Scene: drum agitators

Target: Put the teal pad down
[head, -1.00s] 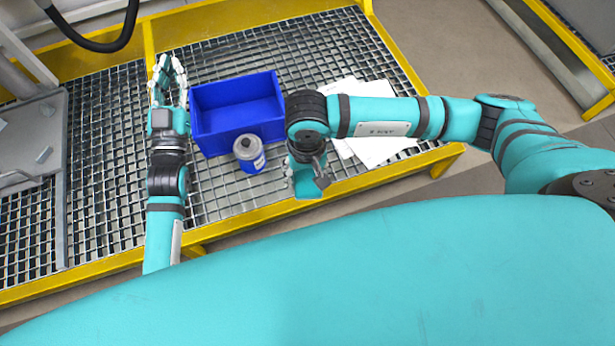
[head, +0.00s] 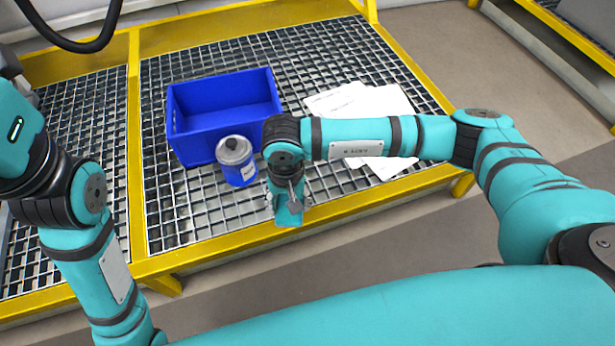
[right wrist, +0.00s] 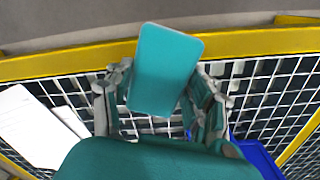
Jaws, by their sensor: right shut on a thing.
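The teal pad (right wrist: 166,70) is a flat, rounded rectangle held between the fingers of my right gripper (right wrist: 165,88). In the head view the right gripper (head: 288,198) points down at the front edge of the grated platform, and the pad (head: 289,216) shows below its fingers. The pad hangs over the yellow front rail in this view; whether it touches anything I cannot tell. My left arm is raised at the left, its fingers outside the frame.
A blue bin (head: 225,112) stands on the grating (head: 180,215). A blue and grey canister (head: 237,160) stands in front of it, close left of my right gripper. White papers (head: 370,110) lie to the right. A yellow rail (head: 340,202) edges the platform.

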